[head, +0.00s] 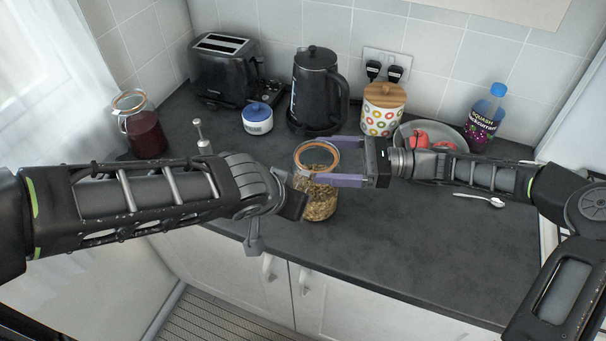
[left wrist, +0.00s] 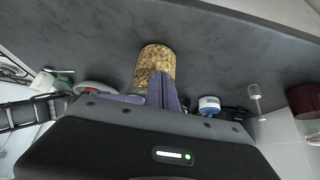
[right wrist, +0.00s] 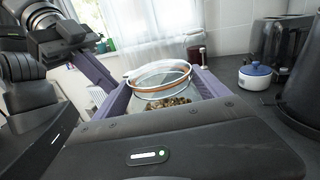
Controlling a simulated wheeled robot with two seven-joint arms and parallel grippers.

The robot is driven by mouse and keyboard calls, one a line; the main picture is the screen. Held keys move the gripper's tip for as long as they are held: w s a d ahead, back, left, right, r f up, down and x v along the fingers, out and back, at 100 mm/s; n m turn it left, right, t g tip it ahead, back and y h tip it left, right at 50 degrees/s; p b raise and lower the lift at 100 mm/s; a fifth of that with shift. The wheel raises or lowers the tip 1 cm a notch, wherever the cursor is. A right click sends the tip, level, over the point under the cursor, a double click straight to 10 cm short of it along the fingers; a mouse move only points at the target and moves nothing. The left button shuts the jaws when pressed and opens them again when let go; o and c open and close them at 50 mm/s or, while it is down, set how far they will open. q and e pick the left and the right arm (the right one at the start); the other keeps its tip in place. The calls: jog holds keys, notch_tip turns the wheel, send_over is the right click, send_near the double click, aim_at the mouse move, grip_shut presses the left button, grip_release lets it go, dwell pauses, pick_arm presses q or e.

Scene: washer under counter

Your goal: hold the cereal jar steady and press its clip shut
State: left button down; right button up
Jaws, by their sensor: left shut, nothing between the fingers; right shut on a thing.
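The cereal jar (head: 319,203) is clear glass, partly filled with flakes, and stands upright near the counter's front. Its round glass lid with an orange seal (head: 317,155) sits at the top; I cannot tell whether it is fully seated. The clip cannot be made out. My right gripper (head: 324,160) comes from the right with purple fingers on either side of the jar's upper part, shut on it; the jar (right wrist: 168,102) shows between them in the right wrist view. My left gripper (left wrist: 163,90) is shut and empty, its fingertips close in front of the jar; contact is unclear.
A toaster (head: 222,69), kettle (head: 314,91), blue-lidded pot (head: 257,119) and wooden-lidded canister (head: 382,110) stand behind. A red-filled jar (head: 146,134) is left; a fruit bowl (head: 455,130), bottle (head: 486,118) and spoon (head: 481,199) are right. The front-right counter is clear.

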pick_arm(q)
notch_tip(320, 180, down, 3)
jog(key=shift+s+d+r+t+h, duration=0.15)
jog(key=shift+t+h, duration=0.15)
jog(key=shift+t, duration=0.2)
dwell(1.2)
jog(key=shift+r, duration=0.7)
jog(key=shift+r, duration=0.1)
